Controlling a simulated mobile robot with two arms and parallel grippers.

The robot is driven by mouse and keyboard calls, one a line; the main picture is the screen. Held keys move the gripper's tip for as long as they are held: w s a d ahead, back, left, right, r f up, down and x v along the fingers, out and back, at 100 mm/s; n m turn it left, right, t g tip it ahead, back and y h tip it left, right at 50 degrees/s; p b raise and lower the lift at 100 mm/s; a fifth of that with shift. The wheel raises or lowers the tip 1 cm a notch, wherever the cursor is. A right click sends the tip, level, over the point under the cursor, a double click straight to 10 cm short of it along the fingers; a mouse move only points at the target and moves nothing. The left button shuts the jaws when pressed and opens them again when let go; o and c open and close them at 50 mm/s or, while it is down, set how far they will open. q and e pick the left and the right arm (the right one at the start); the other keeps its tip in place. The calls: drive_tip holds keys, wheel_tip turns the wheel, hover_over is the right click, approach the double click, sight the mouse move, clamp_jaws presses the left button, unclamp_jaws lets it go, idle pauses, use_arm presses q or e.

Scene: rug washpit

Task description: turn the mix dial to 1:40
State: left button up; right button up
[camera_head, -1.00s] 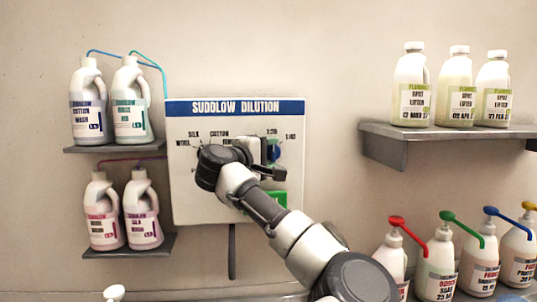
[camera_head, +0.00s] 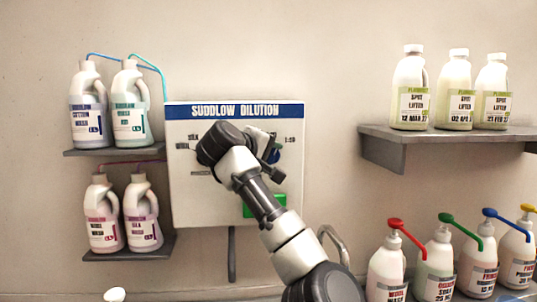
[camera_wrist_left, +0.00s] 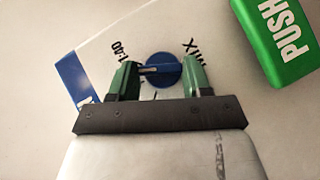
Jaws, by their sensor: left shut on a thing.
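The blue mix dial (camera_wrist_left: 163,66) sits on the white dilution panel (camera_head: 188,212), below and right of its "SUDDLOW DILUTION" header. My left gripper (camera_wrist_left: 160,78) has its two green fingers on either side of the dial and is shut on it. A pale pointer line on the dial runs toward the left finger in the wrist view. The "1:40" label (camera_wrist_left: 119,51) is at the dial's upper left there, and "MIX" (camera_wrist_left: 194,53) at its upper right. In the head view the wrist hides most of the dial and some labels. My right gripper is not in view.
A green PUSH button (camera_wrist_left: 284,38) is close to the dial. Bottles (camera_head: 130,105) with tubes stand on two small shelves at left. A shelf (camera_head: 383,150) with spot lifter bottles is at right, with pump bottles (camera_head: 387,270) below.

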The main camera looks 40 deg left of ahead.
use_arm(q)
drive_tip(key=shift+w+d+r+m+g+y+p, duration=0.1)
drive_tip(key=shift+m+g+y+p, duration=0.2)
drive_tip(key=shift+m+g+p, duration=0.3)
drive_tip(key=shift+r+m+g+y+p, duration=0.1)
drive_tip(key=shift+m+g+y+p, duration=0.25)
drive_tip(key=shift+g, duration=0.45)
drive_tip(key=shift+f, duration=0.1)
drive_tip(key=o, duration=0.9)
drive_tip(key=b+v, duration=0.2)
drive_tip(key=v, duration=0.2)
drive_tip(key=b, duration=0.1)
approach(271, 156)
drive_tip(key=shift+s+d+r, duration=0.2)
drive_tip(key=shift+s+r, duration=0.45)
